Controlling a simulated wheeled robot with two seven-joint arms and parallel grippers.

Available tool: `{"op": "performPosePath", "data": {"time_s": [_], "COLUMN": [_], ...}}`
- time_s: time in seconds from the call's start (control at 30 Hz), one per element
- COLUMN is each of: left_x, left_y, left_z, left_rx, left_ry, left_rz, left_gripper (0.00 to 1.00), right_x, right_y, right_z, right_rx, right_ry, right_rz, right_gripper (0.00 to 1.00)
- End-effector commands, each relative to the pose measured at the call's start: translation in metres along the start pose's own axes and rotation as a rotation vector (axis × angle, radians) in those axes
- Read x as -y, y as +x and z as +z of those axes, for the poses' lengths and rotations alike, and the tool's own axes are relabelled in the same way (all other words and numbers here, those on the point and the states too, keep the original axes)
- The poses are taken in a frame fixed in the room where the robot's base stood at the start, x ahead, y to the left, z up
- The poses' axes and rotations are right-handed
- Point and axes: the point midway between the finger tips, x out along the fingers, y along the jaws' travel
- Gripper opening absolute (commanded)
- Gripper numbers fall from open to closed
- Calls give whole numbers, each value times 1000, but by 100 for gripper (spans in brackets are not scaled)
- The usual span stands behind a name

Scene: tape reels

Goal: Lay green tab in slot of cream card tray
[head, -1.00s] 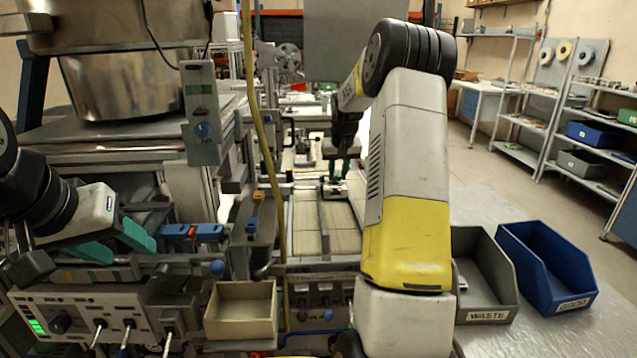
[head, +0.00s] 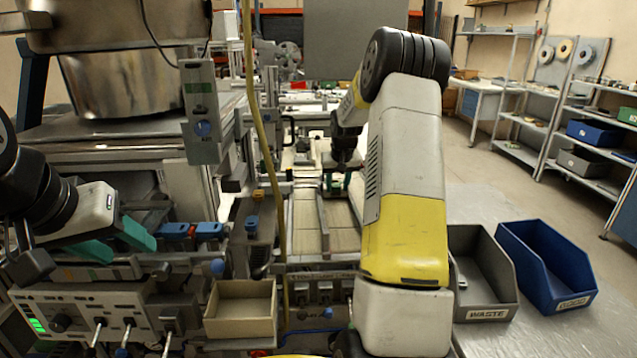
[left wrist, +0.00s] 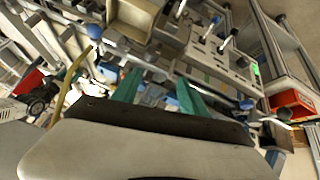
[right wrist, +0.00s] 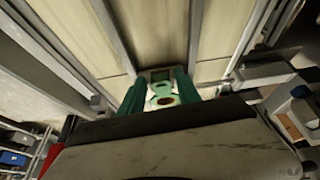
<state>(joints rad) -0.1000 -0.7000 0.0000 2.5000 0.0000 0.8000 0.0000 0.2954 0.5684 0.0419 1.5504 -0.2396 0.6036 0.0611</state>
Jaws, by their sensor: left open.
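My right gripper (head: 338,184) has green fingers and points down over the pale conveyor lanes in the head view. In the right wrist view its fingers (right wrist: 161,86) sit close on both sides of a light green tab (right wrist: 160,87) with a round hole. A small pale frame shows just beyond the tab; its contact with the tab is unclear. A cream open tray (head: 240,325) stands at the front; no slot can be made out in it. I cannot tell which is the card tray. My left gripper (head: 118,246) is open and empty over the machine's left side.
A grey WASTE bin (head: 487,314) and a blue bin (head: 565,300) stand at the right. Metal rails border the conveyor lanes (head: 305,220). A yellow hose (head: 262,130) hangs left of the lanes. A control panel (head: 75,315) with levers is at front left.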

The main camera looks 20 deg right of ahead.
Motion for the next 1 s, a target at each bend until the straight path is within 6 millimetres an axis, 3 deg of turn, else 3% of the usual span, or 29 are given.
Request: {"op": "performPosePath", "data": {"time_s": [0.33,0.47,1.0], "left_x": [0,0,0], "left_y": [0,0,0], "left_z": [0,0,0], "left_rx": [0,0,0], "left_ry": [0,0,0], "left_rz": [0,0,0], "left_gripper": [51,51,51], "right_x": [0,0,0], "right_y": [-1,-10,-116], "right_z": [-1,-5,-5], "right_rx": [-1,-4,-3], "right_ry": [0,0,0], "right_rz": [0,0,0], "right_gripper": [48,48,48]}}
